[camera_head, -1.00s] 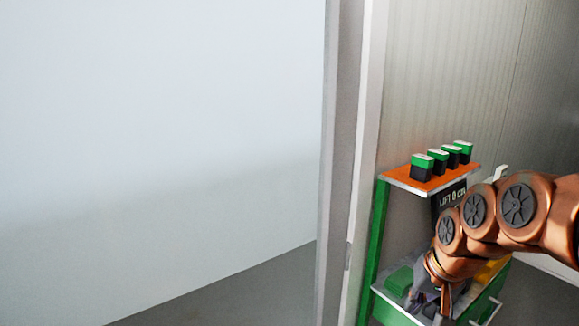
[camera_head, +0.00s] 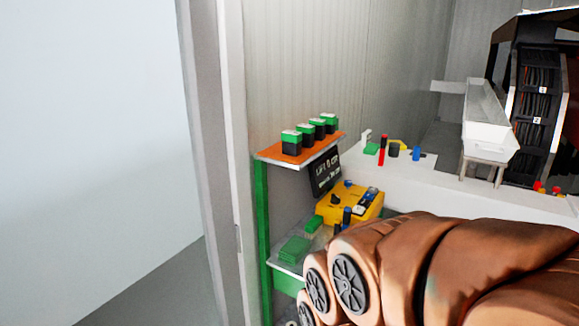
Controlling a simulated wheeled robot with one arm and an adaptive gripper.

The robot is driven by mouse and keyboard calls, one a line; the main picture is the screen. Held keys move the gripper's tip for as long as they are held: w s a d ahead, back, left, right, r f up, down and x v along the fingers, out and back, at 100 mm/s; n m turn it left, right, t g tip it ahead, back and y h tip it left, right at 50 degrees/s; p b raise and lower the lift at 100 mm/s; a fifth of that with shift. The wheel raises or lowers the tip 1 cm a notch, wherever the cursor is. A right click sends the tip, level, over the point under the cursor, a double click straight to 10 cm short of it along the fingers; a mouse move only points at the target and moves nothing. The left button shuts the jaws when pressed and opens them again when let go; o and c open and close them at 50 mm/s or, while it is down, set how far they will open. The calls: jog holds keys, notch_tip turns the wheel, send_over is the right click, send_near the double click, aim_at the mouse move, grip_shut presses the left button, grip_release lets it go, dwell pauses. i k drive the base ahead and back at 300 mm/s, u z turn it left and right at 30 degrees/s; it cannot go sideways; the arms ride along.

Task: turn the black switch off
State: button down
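A yellow box (camera_head: 362,207) with dark knobs and blue parts on top sits on the green-framed shelf unit. A small black knob (camera_head: 335,199) is on its left side. Another small black piece (camera_head: 394,150) stands on the white counter behind. I cannot tell which of these is the black switch, nor its position. My copper-coloured arm fills the lower right and covers part of the shelf unit. My gripper is out of the picture, below the bottom edge.
The shelf unit's orange top (camera_head: 268,152) holds several green-and-black blocks. A black sign (camera_head: 324,171) hangs under it. A white counter (camera_head: 450,183) runs behind, with a white trough (camera_head: 487,125) and dark racks. A door frame (camera_head: 228,150) stands left of the shelf.

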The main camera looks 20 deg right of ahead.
aim_at(335, 199)
jog(key=z, duration=2.8)
jog(key=i, duration=1.5)
jog(key=u, duration=3.5)
